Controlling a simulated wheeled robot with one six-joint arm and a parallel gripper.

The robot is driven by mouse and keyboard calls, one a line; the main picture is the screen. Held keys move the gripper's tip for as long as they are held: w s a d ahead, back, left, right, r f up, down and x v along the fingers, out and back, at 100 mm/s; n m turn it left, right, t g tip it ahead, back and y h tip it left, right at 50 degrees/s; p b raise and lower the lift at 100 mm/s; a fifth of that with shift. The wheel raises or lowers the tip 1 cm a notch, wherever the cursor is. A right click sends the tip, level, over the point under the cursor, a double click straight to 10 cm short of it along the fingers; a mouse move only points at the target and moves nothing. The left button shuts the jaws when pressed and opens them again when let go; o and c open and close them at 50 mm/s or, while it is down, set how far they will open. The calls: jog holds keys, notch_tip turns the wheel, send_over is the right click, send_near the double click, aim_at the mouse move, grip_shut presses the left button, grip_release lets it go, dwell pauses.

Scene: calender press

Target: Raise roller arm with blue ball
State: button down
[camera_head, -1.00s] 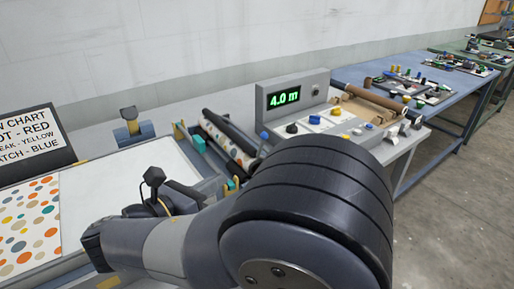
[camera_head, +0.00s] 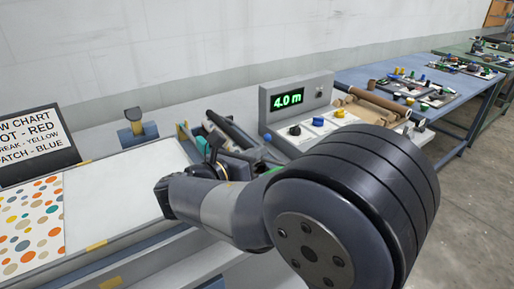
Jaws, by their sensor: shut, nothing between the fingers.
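The roller press stands left of the control console, with a long dark roller (camera_head: 232,132) running diagonally across it. A small blue ball (camera_head: 267,137) shows at the press's right end, by the console's left edge. My gripper (camera_head: 238,166) is over the near part of the press, left of and nearer than the ball. My arm partly covers it and its fingers are hard to make out; it is shut and empty. I see no contact with the ball. The patterned sheet between the rollers and the lower roller arm are mostly hidden behind my gripper and wrist.
The console (camera_head: 326,92) reads 4.0 m and carries yellow, blue and black knobs. A white bed with a dotted sheet (camera_head: 30,225) lies at left, below a sign (camera_head: 32,138). Cardboard tubes (camera_head: 380,98) lie right of the console. A blue table (camera_head: 360,76) stands behind.

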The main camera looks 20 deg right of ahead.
jog(key=shift+w+d+r, duration=0.3)
jog(key=shift+d+r+p, duration=0.15)
jog(key=shift+r+p, duration=0.25)
jog(key=shift+p, duration=0.3)
jog(key=w+d+g+y+p, duration=0.1)
jog(key=w+d+y+p, duration=0.1)
jog(key=d+p, duration=0.5)
jog(key=w+d+m+g+y+p, duration=0.1)
jog(key=w+d+y+p, duration=0.2)
jog(key=d+p, duration=0.4)
jog(key=shift+w+d+r+g, duration=0.3)
jog(key=shift+w+d, duration=0.2)
jog(key=shift+d, duration=1.5)
jog(key=shift+r, duration=0.1)
